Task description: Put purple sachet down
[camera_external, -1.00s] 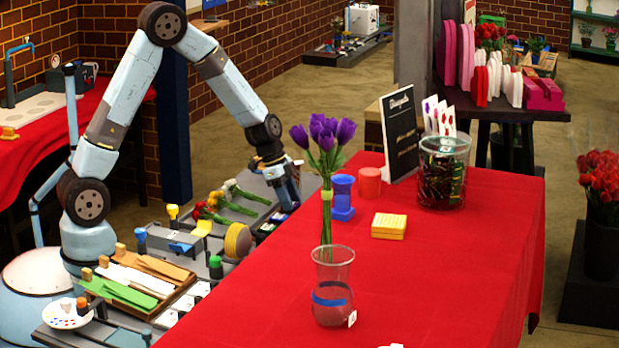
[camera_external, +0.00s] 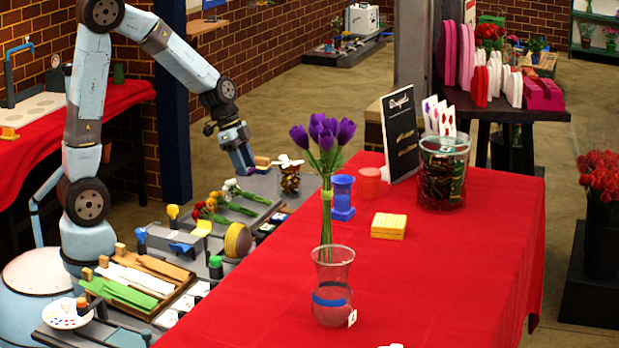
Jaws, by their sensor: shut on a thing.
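My gripper (camera_external: 245,170) hangs above the far left part of the grey work surface, pointing down and tilted slightly. It is shut on the purple sachet (camera_external: 243,159), which shows only as a small purplish patch at the fingertips. The jaws hide most of it.
Cut flowers (camera_external: 240,194) lie on a grey board. A tan block (camera_external: 262,161) is close to the right of my gripper. The red table (camera_external: 430,270) holds a glass vase (camera_external: 332,285) with purple tulips, a yellow block (camera_external: 388,226) and a large glass jar (camera_external: 443,172).

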